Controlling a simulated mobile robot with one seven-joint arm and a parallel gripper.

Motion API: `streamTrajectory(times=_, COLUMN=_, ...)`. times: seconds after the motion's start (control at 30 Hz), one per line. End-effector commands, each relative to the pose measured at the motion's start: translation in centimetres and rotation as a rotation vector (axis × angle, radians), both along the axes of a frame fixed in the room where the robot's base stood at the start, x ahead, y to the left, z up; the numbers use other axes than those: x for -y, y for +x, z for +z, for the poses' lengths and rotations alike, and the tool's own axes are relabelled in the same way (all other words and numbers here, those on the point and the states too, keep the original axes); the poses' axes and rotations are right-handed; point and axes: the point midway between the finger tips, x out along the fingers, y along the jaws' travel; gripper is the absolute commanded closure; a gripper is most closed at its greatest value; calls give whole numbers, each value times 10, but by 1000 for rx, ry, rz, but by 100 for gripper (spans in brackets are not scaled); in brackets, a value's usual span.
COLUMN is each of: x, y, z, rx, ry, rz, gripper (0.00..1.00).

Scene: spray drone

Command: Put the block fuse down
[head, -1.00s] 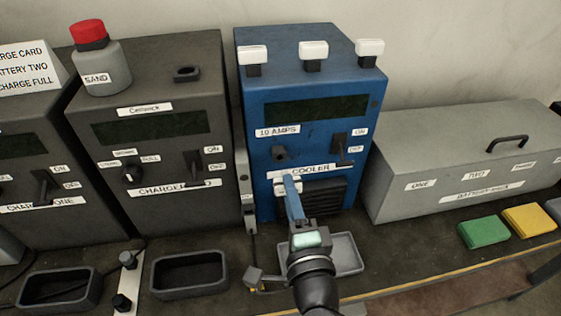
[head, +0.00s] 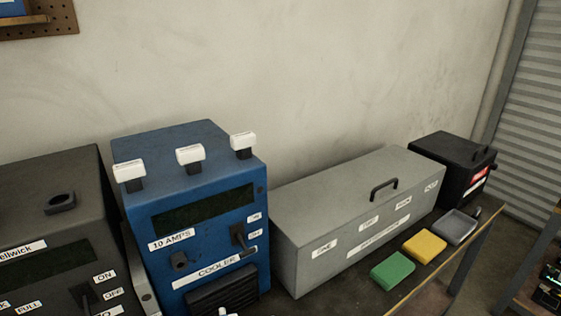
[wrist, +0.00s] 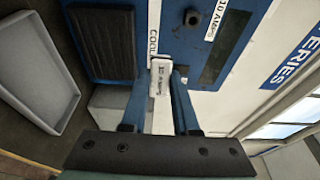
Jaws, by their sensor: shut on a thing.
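The white block fuse (wrist: 158,82), with small dark print on it, shows in the wrist view between the blue fingers of my gripper (wrist: 157,85). The gripper is shut on it, in front of the blue cooler (wrist: 140,15). Whether the fuse touches the cooler's face, I cannot tell. In the head view the blue cooler (head: 195,215) stands on the bench, marked "10 AMPS" and "COOLER". A small white piece (head: 226,312) shows at the bottom edge there, perhaps the held fuse; my gripper is otherwise below that view.
Several white-topped blocks (head: 190,155) stand on the cooler. A grey lidded box (head: 350,220) is to its right, with green (head: 393,270) and yellow (head: 425,245) pads in front. A shallow grey tray (wrist: 30,75) lies left in the wrist view. A dark charger (head: 50,235) stands left.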

Motion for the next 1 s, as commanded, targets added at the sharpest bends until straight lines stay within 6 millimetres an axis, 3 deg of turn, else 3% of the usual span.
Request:
streamTrajectory(times=0.17, x=12, y=-10, z=-11, rx=-3, ry=-3, rz=-55, gripper=100)
streamTrajectory(times=0.5, x=70, y=-52, z=-34, rx=-2, ry=-2, rz=-258, gripper=100)
streamTrajectory(times=0.7, x=91, y=-69, z=-42, rx=-2, ry=0, rz=-322, gripper=100)
streamTrajectory(times=1.0, x=94, y=-81, z=-101, rx=-9, ry=-4, rz=-336, gripper=100)
